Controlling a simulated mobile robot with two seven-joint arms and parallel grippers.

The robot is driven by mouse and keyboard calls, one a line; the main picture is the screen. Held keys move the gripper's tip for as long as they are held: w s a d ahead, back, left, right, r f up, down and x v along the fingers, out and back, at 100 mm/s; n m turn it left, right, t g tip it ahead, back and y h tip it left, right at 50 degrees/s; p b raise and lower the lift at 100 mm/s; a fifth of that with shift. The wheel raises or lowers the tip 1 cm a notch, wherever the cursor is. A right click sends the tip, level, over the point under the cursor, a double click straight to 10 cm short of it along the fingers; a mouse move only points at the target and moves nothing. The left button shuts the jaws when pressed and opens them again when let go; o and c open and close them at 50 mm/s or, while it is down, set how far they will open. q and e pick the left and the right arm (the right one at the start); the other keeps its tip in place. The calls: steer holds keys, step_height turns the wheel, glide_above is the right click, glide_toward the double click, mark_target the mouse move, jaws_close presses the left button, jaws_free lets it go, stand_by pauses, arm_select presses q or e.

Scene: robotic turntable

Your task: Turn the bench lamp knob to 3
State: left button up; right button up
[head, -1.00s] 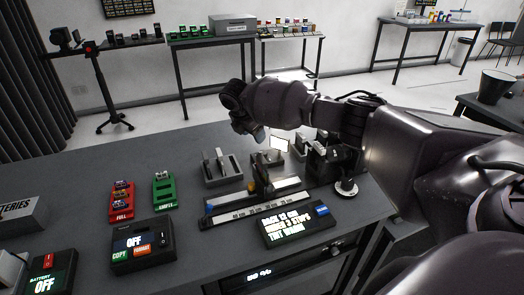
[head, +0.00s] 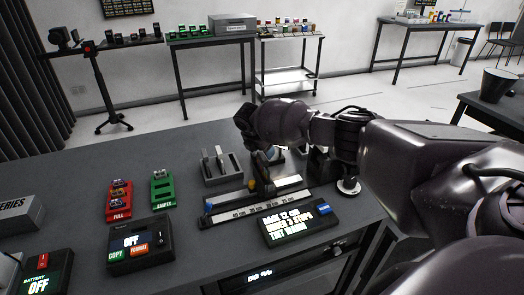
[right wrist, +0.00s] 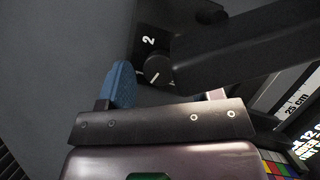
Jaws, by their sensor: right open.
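In the right wrist view, the dark round knob (right wrist: 158,68) has a white pointer line slanting to the lower left. A white 2 is printed just above it on a dark plate; no 3 can be made out. My right gripper (right wrist: 168,82) is open, with the knob in front of the gap between its fingers, nearer the blue-tipped left one. I cannot tell whether a finger touches the knob. In the head view my right gripper (head: 266,158) points down over the bench behind the ruler; the arm hides the knob and most of the lamp. My left gripper is out of view.
The ruler rail (head: 258,203) and lit sign (head: 297,228) stand in front of the gripper. A grey slotted holder (head: 222,173), red rack (head: 119,200), green rack (head: 163,190) and OFF/COPY box (head: 138,247) stand to the left. The bench behind them is clear.

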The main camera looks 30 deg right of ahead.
steer(key=c, duration=0.9)
